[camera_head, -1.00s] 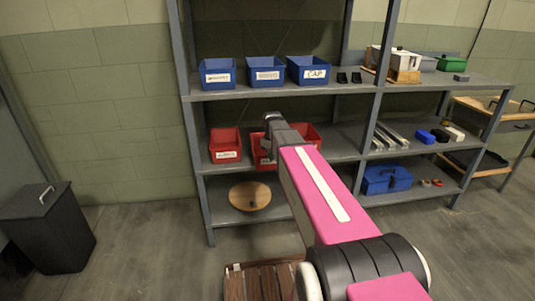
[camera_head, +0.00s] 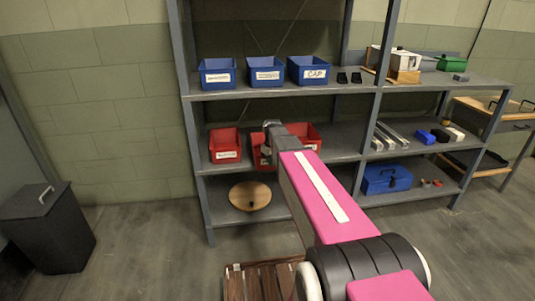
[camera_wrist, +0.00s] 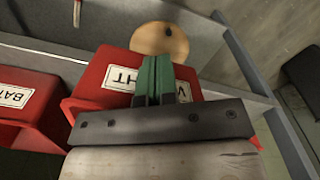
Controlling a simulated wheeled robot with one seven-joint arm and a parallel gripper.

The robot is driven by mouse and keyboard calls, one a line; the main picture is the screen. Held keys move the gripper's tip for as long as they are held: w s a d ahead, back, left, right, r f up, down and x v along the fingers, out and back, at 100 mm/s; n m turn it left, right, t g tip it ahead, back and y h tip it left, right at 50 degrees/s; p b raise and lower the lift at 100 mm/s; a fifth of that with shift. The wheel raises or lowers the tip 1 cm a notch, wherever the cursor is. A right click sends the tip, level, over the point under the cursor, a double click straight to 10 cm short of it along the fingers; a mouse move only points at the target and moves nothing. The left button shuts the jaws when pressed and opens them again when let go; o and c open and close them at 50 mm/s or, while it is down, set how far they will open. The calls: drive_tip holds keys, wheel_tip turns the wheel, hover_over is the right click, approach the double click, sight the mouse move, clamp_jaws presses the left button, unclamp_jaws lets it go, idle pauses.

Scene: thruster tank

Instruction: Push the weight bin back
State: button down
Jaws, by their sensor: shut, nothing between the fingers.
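The weight bin is a red bin (camera_head: 257,152) on the middle shelf, mostly hidden behind my arm. Another labelled red bin (camera_wrist: 28,82) lies left in the wrist view.
A separate red bin (camera_head: 225,141) stands at the shelf's left. Blue bins (camera_head: 217,74) line the shelf above. A round wooden board (camera_head: 250,195) rests on the lower shelf. Shelf posts (camera_head: 371,115) stand close by. A black bin (camera_head: 48,230) is on the floor at left.

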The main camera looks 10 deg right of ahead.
drive_tip(key=shift+f, duration=0.7)
drive_tip(key=shift+r, duration=0.35)
drive_tip(key=shift+w, duration=0.25)
drive_tip(key=shift+w, duration=4.2)
